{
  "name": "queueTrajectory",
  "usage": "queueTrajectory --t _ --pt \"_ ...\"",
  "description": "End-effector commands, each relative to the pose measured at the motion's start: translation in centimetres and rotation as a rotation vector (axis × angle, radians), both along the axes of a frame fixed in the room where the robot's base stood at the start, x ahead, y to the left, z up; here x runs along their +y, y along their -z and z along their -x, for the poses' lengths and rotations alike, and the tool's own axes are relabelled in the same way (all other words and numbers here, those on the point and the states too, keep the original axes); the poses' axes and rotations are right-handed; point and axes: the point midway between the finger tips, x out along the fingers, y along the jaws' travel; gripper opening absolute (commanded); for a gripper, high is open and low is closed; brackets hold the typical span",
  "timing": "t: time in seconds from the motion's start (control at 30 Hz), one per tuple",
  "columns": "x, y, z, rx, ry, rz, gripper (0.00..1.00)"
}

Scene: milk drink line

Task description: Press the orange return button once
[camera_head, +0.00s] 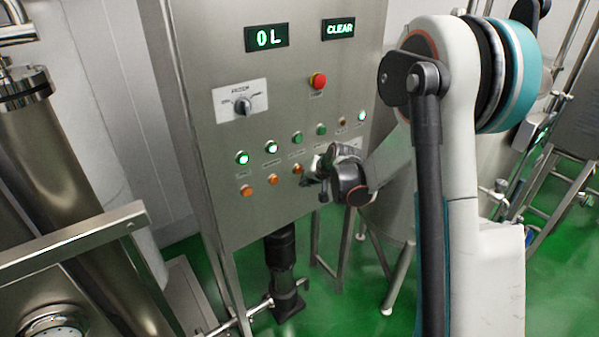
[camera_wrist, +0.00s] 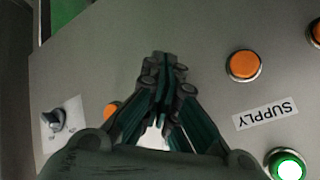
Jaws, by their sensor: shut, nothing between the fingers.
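Orange buttons sit on a grey control panel (camera_head: 220,60). In the head view a lower row holds a left orange button (camera_head: 247,190), a middle one (camera_head: 272,180) and a right one (camera_head: 298,169). Their labels are too small to read, so I cannot tell which is the return button. My gripper (camera_head: 312,180) is just right of the right one, close to the panel. In the wrist view my gripper (camera_wrist: 164,62) is shut and empty. One orange button (camera_wrist: 243,65) shows right of the fingertips; another (camera_wrist: 111,108) is partly hidden behind the left finger. Contact cannot be seen.
A row of green-lit buttons (camera_head: 271,146) runs above the orange ones. A red button (camera_head: 318,81), a rotary knob (camera_head: 243,105) and displays reading "0 L" (camera_head: 267,38) and "CLEAR" (camera_head: 338,29) are higher. The wrist view shows an upside-down "SUPPLY" label (camera_wrist: 264,114) and a dark knob (camera_wrist: 53,121).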

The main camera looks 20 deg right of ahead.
Motion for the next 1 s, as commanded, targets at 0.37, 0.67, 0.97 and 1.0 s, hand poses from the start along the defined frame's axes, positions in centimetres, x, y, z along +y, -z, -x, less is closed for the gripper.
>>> queueTrajectory --t 0.37,0.67,0.97,1.0 --pt "-1.0 0.1 3.0 0.0 0.001 -0.001 0.0" --pt "-1.5 0.0 4.6 0.001 0.0 0.0 0.0" --pt "-1.5 0.0 4.6 0.0 0.0 0.0 0.0" --pt "-1.5 0.0 4.6 0.0 0.0 0.0 0.0"
